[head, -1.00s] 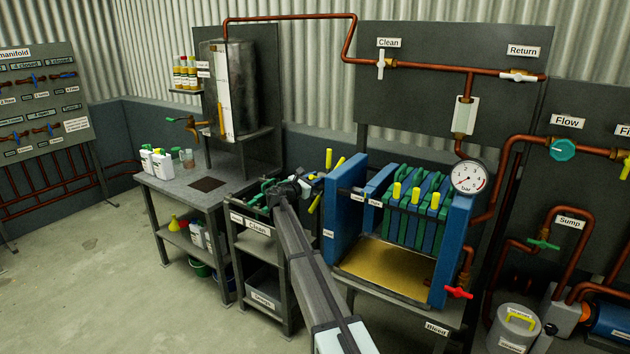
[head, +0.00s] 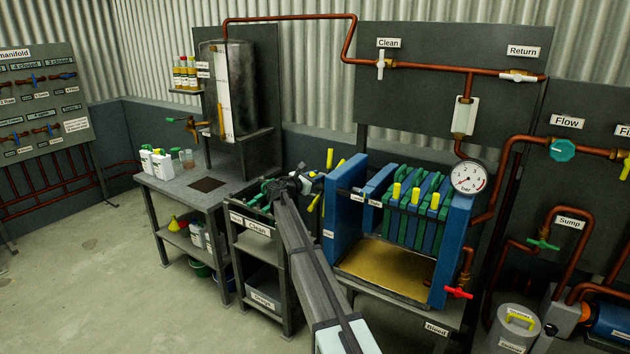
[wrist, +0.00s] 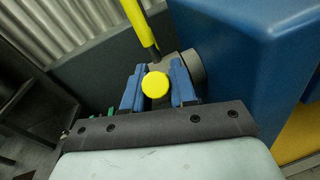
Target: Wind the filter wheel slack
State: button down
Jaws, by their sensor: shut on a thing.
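The filter wheel has yellow-gripped spokes (head: 314,204) and stands at the left end of the blue filter press (head: 343,212). In the head view two more yellow grips rise above my gripper (head: 310,184). In the wrist view my gripper (wrist: 157,74) has its blue fingers on either side of a round yellow grip end (wrist: 155,86), shut on that spoke. The grey hub (wrist: 190,67) is just behind and to the right. Another yellow grip (wrist: 140,25) points up. My gripper hides part of the wheel in the head view.
The blue end plate (wrist: 240,50) is close on the right of my gripper. A cart labelled Clean (head: 258,228) stands below my arm. Green-and-blue plates (head: 415,215) hang in the press beside a pressure gauge (head: 468,178). Floor is free at front left.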

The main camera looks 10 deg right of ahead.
aim_at(329, 159)
jog(key=shift+w+d+r+g+y, duration=0.15)
jog(key=shift+w+d+r+y, duration=0.1)
jog(key=shift+r, duration=0.1)
jog(key=shift+w+d+r+g+y, duration=0.1)
jog(key=shift+w+r+g+y, duration=0.05)
jog(key=shift+r+y, duration=0.15)
jog(key=w+d+r+g+y, duration=0.1)
jog(key=w+d+g+y, duration=0.1)
jog(key=w+d+r+g+y, duration=0.1)
jog(key=w+r+g+y, duration=0.1)
jog(key=shift+d+r+n, duration=0.1)
jog(key=shift+d+n, duration=0.3)
jog(key=shift+w+d+r+g+y, duration=0.15)
jog(key=shift+w+d+g+y, duration=0.5)
jog(key=shift+y, duration=0.2)
jog(key=shift+w+d+g+y, duration=0.25)
jog(key=shift+d+g+y, duration=0.15)
jog(key=shift+g+y, duration=0.1)
jog(key=c, duration=1.2)
grip_release()
jog(key=shift+o, duration=1)
